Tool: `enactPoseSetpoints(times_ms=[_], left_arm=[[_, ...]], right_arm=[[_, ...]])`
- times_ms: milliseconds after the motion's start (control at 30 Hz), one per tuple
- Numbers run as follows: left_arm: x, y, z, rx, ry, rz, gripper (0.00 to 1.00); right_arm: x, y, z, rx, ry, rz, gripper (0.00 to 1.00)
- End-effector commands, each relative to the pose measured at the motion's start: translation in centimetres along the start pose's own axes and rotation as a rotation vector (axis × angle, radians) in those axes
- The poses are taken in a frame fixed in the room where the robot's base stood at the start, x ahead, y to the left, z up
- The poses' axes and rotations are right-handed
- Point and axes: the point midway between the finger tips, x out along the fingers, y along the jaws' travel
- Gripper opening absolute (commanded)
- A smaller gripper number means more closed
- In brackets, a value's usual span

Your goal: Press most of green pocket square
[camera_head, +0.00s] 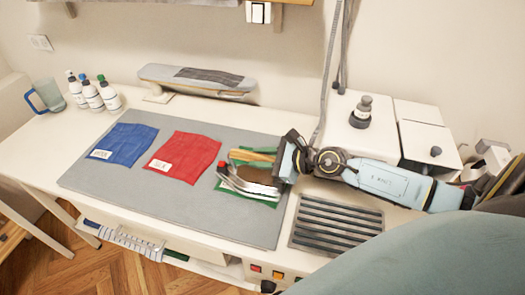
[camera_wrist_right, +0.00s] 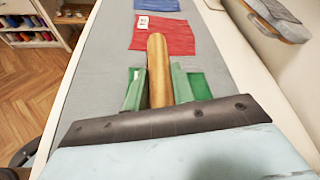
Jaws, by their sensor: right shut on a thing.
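The green pocket square (camera_head: 266,203) lies on the grey mat (camera_head: 190,225), right of the red cloth. The iron, with a metal body (camera_head: 238,183) and wooden handle (camera_head: 258,157), is over it and hides most of it. I cannot tell whether the soleplate touches the cloth. My right gripper (camera_head: 250,157) is shut on the iron's handle. In the right wrist view the gripper (camera_wrist_right: 158,85) has the wooden handle (camera_wrist_right: 158,65) between its fingers, with green cloth (camera_wrist_right: 200,86) showing beside it. My left gripper is not in view.
A red cloth (camera_head: 185,156) and a blue cloth (camera_head: 125,144), both labelled, lie left on the mat. A slatted metal rest (camera_head: 337,227) stands right of it. A small ironing board (camera_head: 195,78) is behind; bottles (camera_head: 92,95) and a mug (camera_head: 48,96) stand far left.

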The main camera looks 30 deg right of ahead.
Motion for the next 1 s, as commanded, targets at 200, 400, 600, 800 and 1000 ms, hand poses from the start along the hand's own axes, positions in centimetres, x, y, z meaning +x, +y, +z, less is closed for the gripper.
enactPoseSetpoints(times_ms=[200, 400, 600, 800, 1000], left_arm=[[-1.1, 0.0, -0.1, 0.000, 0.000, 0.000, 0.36], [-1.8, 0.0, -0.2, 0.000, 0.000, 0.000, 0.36], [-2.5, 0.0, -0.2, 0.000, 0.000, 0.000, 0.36], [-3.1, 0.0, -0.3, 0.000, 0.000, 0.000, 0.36], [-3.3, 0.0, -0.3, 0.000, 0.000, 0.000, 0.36]], right_arm=[[-0.1, 0.8, 0.7, -0.001, -0.005, -0.001, 0.00], [-0.2, 1.6, 0.8, 0.001, -0.004, 0.000, 0.00], [-0.3, 2.4, 1.0, -0.001, -0.003, 0.000, 0.00], [-0.4, 3.1, 1.2, 0.001, -0.003, 0.002, 0.00], [-0.4, 3.4, 1.1, 0.000, -0.002, 0.001, 0.00]])
